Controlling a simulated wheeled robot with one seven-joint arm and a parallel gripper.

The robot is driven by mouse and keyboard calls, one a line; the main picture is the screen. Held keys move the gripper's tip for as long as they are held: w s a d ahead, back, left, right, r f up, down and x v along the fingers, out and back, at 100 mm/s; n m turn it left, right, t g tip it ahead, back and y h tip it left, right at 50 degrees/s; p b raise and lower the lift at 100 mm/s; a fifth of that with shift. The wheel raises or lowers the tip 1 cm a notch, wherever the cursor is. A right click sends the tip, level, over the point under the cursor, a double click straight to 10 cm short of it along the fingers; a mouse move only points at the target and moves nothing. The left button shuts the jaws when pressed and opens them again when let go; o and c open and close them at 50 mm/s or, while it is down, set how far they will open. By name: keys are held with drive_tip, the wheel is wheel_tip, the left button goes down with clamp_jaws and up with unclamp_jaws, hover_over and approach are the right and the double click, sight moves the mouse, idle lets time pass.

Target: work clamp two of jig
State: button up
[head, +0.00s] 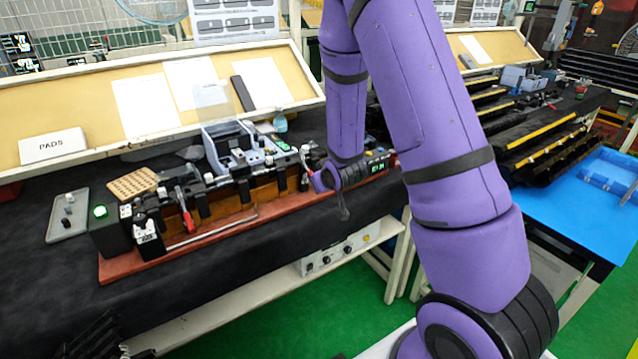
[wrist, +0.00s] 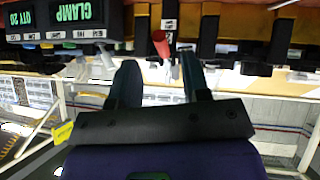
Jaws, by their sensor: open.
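The jig (head: 225,228) is a long rail of dark clips on a reddish-brown base along the dark bench. One clamp with a red handle (head: 186,208) stands at its left part. Another clamp (head: 305,165) stands near its right end, beside my gripper (head: 343,210). In the wrist view a red clamp handle (wrist: 160,43) shows between and beyond the fingertips of my gripper (wrist: 159,72). The fingers are apart with nothing held. I cannot tell the handle's exact distance from the fingers. My arm hides part of the jig's right end in the head view.
A box with a green "CLAMP" display (wrist: 65,15) is close at the left in the wrist view. A grey bin (head: 225,145) stands behind the jig, and a grey tray (head: 68,215) lies at the left. Black rails (head: 545,140) and a blue surface (head: 585,205) are at the right.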

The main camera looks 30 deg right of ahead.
drive_tip(key=shift+v, duration=1.15)
drive_tip(key=s+a+r+m+g+y, duration=0.1)
drive_tip(key=s+a+r, duration=0.3)
drive_tip(key=r, duration=0.5)
drive_tip(key=s+a+r+g, duration=0.1)
drive_tip(key=s+r, duration=0.5)
drive_tip(key=r, duration=0.4)
drive_tip(key=s+a+r+g, duration=0.1)
drive_tip(key=s+r, duration=0.2)
drive_tip(key=s, duration=0.4)
drive_tip(key=s+a+r, duration=0.2)
drive_tip(key=s+r, duration=0.1)
drive_tip(key=s, duration=0.3)
drive_tip(key=s+a+r+g+y, duration=0.1)
drive_tip(key=s+r, duration=0.2)
drive_tip(key=s, duration=0.4)
drive_tip(key=shift+s+a+g, duration=0.2)
drive_tip(key=shift+s+g, duration=0.1)
